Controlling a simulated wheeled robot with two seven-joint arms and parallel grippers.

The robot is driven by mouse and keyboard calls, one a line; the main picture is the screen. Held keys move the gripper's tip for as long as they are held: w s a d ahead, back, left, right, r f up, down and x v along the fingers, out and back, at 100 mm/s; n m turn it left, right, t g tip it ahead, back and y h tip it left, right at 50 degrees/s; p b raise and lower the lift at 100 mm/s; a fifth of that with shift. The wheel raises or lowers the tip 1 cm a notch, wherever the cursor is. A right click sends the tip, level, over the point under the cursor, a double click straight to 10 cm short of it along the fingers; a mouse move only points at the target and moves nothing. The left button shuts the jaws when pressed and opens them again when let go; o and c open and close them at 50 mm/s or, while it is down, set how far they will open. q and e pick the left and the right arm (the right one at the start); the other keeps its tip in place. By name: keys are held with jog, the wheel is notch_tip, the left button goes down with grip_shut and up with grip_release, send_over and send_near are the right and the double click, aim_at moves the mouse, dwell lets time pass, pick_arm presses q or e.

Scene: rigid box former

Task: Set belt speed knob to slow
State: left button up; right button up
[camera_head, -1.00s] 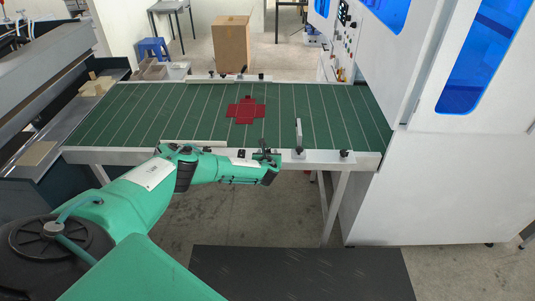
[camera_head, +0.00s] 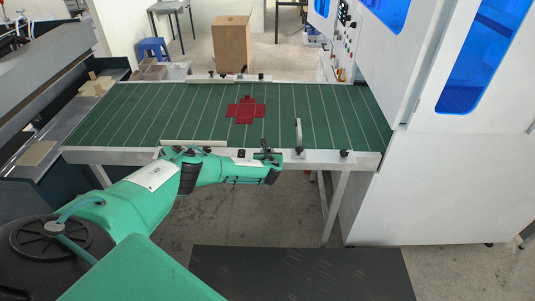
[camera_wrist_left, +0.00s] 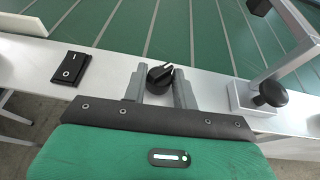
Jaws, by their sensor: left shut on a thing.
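The belt speed knob (camera_wrist_left: 160,77) is a black round knob with a pointer ridge, on the pale front rail of the green belt. In the left wrist view it sits between the two grey fingers of my left gripper (camera_wrist_left: 160,87), which is shut on it. The knob's pointer ridge is tilted to the upper right. In the head view my left gripper (camera_head: 268,158) is at the belt's front rail, and the knob is too small to make out clearly. My right gripper is not in view.
A black rocker switch (camera_wrist_left: 71,69) is on the rail left of the knob. A metal bracket with a black knob (camera_wrist_left: 270,93) stands to the right. A red flat box blank (camera_head: 246,111) lies on the green belt (camera_head: 320,115). The white machine (camera_head: 430,190) is at right.

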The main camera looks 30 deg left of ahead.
pick_arm(q)
jog(key=shift+d+f+n+g+y, duration=0.1)
jog(key=shift+n+g+y, duration=0.4)
jog(key=shift+n+y, duration=0.1)
jog(key=shift+w+d+f+n+g+y+b, duration=0.1)
jog(key=shift+w+n+g+y+b, duration=0.05)
jog(key=shift+n+g+y+b, duration=0.65)
jog(key=n+g+y+b, duration=0.1)
jog(key=b, duration=0.1)
jog(key=n+g+b, duration=0.2)
jog(key=n+g+y+b, duration=0.1)
jog(key=n+b, duration=0.1)
jog(key=b, duration=0.1)
jog(key=shift+w+d+f+g+y, duration=0.1)
jog(key=shift+w+g+y, duration=0.15)
jog(key=shift+g+y, duration=0.05)
jog(key=shift+r+n+g+b, duration=0.3)
jog(key=shift+n+g+b, duration=0.35)
jog(key=shift+b, duration=0.4)
jog(key=shift+y, duration=0.3)
jog(key=o, duration=1)
jog(key=shift+c, duration=0.2)
